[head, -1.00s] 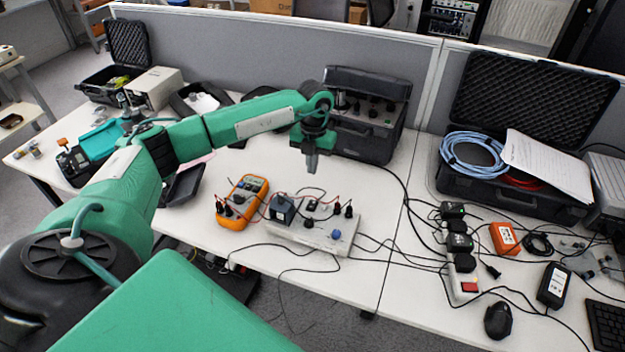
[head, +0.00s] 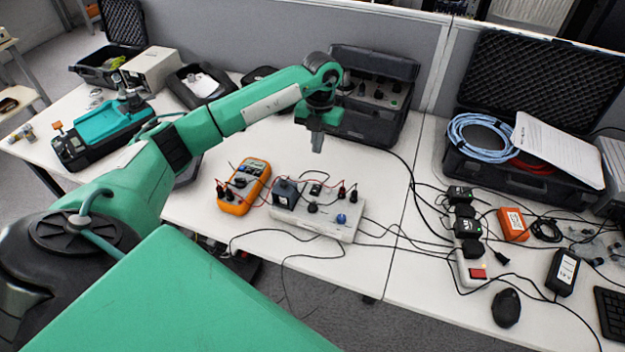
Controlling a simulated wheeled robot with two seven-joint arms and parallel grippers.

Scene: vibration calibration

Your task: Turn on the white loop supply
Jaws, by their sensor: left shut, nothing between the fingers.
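The white loop supply (head: 288,222) is a low white box on the table, with a blue button (head: 341,219) near its right end. Dark knobs, a dark block and plugged leads sit on its top. My left gripper (head: 317,146) is shut and empty, pointing down. It shows beyond the box in the picture, with no visible contact; its exact height is hard to tell. My right gripper is out of view.
An orange multimeter (head: 244,187) lies left of the box, joined by red and black leads. A dark instrument case (head: 372,118) stands behind my gripper. A power strip (head: 474,272) with a red switch lies to the right. Loose cables cross the table.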

